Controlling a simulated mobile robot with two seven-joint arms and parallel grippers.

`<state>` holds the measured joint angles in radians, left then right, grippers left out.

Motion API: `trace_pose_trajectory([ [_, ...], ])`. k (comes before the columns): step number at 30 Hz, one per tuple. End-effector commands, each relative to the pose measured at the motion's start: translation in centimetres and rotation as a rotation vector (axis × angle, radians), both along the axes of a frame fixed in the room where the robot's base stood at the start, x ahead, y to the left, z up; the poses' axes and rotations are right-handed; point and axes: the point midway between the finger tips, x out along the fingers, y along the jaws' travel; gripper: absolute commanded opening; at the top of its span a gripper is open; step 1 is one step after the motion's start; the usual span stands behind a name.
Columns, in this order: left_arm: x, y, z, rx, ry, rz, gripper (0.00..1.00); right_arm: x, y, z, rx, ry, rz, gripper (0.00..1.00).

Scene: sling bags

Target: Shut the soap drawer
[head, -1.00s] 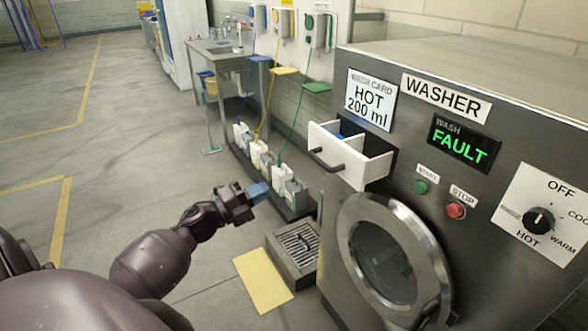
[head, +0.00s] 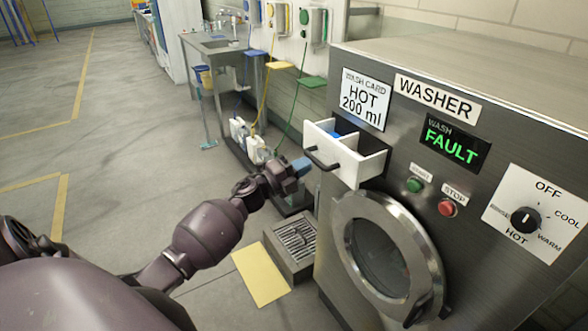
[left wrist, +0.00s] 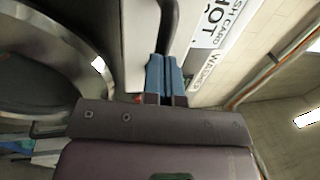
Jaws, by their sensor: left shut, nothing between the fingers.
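The white soap drawer (head: 345,158) stands pulled out from the washer's front, below the wash card. It has a dark bar handle (head: 322,160) on its front and something blue inside. My left gripper (head: 302,166) is shut and empty, with its blue fingertips just in front of the drawer's front, close to the handle. In the left wrist view the blue fingers (left wrist: 165,78) point at the white drawer front (left wrist: 133,45) and the dark handle (left wrist: 168,28). Whether they touch it I cannot tell. My right gripper is not in view.
The washer (head: 400,110) has a round door (head: 385,255) below the drawer and a display reading FAULT (head: 453,142). Green and red buttons and a dial (head: 525,220) sit to the right. Open floor spreads left.

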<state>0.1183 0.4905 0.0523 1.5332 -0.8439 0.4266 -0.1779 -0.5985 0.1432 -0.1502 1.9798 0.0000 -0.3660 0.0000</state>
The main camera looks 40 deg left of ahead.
Motion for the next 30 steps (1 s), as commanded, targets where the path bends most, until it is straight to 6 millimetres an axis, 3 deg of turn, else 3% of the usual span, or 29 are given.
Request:
trace_pose_trajectory([
  [14,0.6,-0.2,0.0,0.0,-0.001,-0.001,0.0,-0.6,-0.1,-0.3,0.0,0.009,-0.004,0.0],
  [30,8.6,-3.5,-0.2,0.0,0.0,0.0,0.0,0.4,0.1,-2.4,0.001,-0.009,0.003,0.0],
])
